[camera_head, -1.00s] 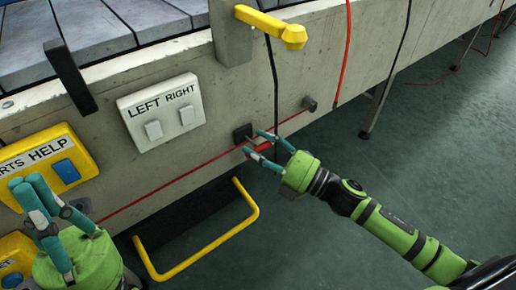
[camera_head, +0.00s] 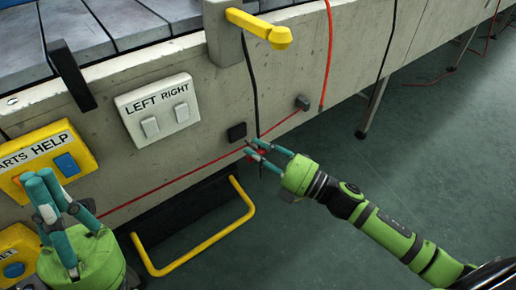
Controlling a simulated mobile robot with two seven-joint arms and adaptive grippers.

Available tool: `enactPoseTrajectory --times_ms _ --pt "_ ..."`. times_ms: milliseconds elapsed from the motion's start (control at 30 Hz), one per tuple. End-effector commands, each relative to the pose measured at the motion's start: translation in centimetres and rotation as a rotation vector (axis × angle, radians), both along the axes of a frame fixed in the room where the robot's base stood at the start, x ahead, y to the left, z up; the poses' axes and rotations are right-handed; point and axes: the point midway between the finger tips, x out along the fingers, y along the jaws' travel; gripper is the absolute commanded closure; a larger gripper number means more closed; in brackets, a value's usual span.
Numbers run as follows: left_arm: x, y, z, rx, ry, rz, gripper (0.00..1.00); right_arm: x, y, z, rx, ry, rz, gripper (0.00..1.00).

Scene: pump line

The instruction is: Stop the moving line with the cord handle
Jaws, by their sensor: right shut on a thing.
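A thin red cord (camera_head: 170,178) runs along the concrete side of the line, from lower left up to a dark block (camera_head: 302,102) at right. Its red handle (camera_head: 255,154) is mostly hidden by my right gripper (camera_head: 256,152). My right gripper comes in from the right and is shut on that handle, a little out from the wall. The cord bends slightly there. My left gripper (camera_head: 38,183) is at the lower left, pointing up in front of the yellow button boxes. It appears empty; its finger gap is unclear from this angle.
A white LEFT/RIGHT switch plate (camera_head: 157,105), a yellow HELP box (camera_head: 40,155) and a yellow lever (camera_head: 258,24) are on the line's side. A yellow bar (camera_head: 225,235) sticks out below. Black and red cables hang nearby. The green floor at right is open.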

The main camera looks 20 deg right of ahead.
Motion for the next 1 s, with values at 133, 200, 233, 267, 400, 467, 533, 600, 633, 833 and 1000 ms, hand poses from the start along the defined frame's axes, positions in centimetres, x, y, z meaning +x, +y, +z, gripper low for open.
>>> enactPoseTrajectory --times_ms 133,200,233,267,400,467,533,600,633,833,1000 --pt "0.0 -0.3 0.0 0.006 0.031 -0.008 1.00 0.0 0.0 0.0 -0.002 -0.002 -0.002 1.00" --pt "0.0 -0.3 -0.2 0.007 0.036 -0.009 1.00 0.0 0.0 0.0 -0.002 -0.002 -0.001 1.00" --pt "0.0 -0.3 -0.2 0.007 0.037 -0.009 1.00 0.0 0.0 0.0 -0.002 -0.002 -0.001 1.00" --pt "0.1 -0.3 -0.2 0.008 0.038 -0.010 1.00 0.0 0.0 0.0 -0.002 -0.002 -0.001 1.00" --pt "0.1 -0.3 -0.3 0.011 0.037 -0.010 1.00 0.0 0.0 0.0 -0.002 -0.002 -0.001 0.49" --pt "0.1 -0.3 -0.3 0.010 0.035 -0.010 1.00 0.0 0.0 0.0 -0.002 -0.002 -0.001 0.49" --pt "0.1 -0.3 -0.2 0.010 0.033 -0.010 1.00 0.0 0.0 0.0 -0.001 -0.001 0.000 0.49" --pt "0.0 -0.3 -0.2 0.010 0.030 -0.010 1.00 0.0 0.0 0.0 -0.001 -0.001 0.000 0.49" --pt "0.0 -0.3 -0.1 0.010 0.026 -0.009 1.00 0.0 0.0 0.0 -0.001 -0.001 0.000 0.49" --pt "-0.1 -0.3 0.0 0.012 0.017 -0.010 1.00 -0.6 -0.6 -0.2 -0.001 0.002 -0.002 0.49" --pt "0.0 -0.3 0.0 0.011 0.021 -0.009 1.00 -2.5 -2.3 -0.8 -0.002 0.004 -0.001 0.49"
